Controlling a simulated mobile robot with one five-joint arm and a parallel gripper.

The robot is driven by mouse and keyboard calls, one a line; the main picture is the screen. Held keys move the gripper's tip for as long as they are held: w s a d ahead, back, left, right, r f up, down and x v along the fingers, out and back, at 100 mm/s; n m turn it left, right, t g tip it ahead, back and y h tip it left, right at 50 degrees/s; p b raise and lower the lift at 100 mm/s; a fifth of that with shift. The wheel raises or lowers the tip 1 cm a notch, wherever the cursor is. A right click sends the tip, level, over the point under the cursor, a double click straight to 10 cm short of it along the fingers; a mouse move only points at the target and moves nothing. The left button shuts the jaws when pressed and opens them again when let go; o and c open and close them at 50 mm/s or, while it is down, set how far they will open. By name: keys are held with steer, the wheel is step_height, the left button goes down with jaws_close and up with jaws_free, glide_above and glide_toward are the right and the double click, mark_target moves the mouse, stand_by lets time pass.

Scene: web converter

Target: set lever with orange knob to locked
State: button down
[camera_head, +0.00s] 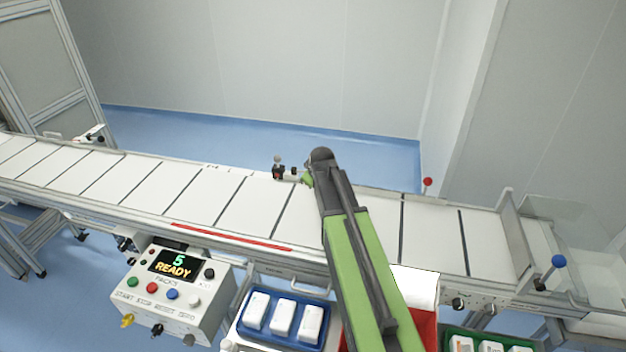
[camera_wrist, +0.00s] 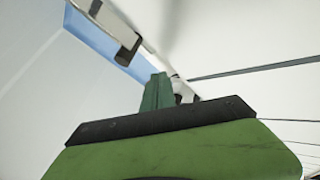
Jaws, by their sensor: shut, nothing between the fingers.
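No knob that is clearly orange shows in either view. The closest in colour are a red ball knob (camera_head: 428,181) on a short stem at the conveyor's far edge and a yellow-orange knob (camera_head: 127,320) under the control box. My gripper (camera_head: 307,179) is shut and empty at the conveyor's far side, left of the red knob and apart from it. Its green fingers (camera_wrist: 158,92) also show in the wrist view. Just left of them stands a small dark fixture (camera_head: 279,172) with a grey knob on top; I cannot tell whether they touch.
The white conveyor (camera_head: 140,181) crosses the view beneath my arm. In front are a control box (camera_head: 180,290) reading "5 READY", a blue tray (camera_head: 247,333) of white packs and a green tray (camera_head: 447,333). A blue knob (camera_head: 558,260) stands at right by clear guards.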

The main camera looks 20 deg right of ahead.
steer(key=shift+w+d+r, duration=0.1)
steer(key=shift+w+d, duration=0.25)
steer(key=shift+w, duration=0.1)
stand_by(0.4)
